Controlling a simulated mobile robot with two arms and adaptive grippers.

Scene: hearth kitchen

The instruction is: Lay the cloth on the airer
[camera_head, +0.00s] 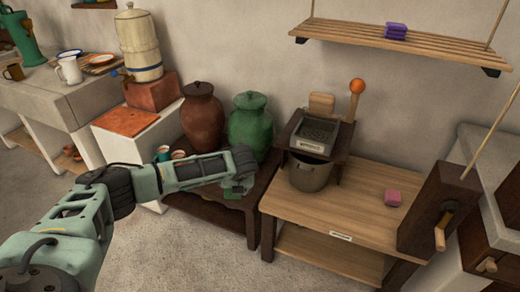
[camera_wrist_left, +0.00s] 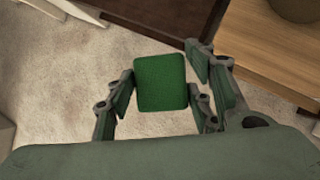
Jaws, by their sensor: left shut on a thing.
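A small green folded cloth (camera_wrist_left: 160,82) is between the fingers of my left gripper (camera_wrist_left: 160,92) in the left wrist view. In the head view my left gripper (camera_head: 238,187) is over the dark low bench, and only a little of the green cloth shows there. The gripper is shut on it. The airer (camera_head: 350,35) is a slatted wooden rack hung on ropes at the upper right, well above and right of the gripper. A purple folded cloth (camera_head: 396,31) lies on its slats. My right gripper is out of view.
A wooden table (camera_head: 340,200) at the right holds a pink block (camera_head: 392,197). A scale-like device (camera_head: 318,132) and a metal pot (camera_head: 309,172) stand at its left. A brown jar (camera_head: 200,118) and a green jar (camera_head: 250,125) stand behind my gripper. A dark crank box (camera_head: 435,210) stands at right.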

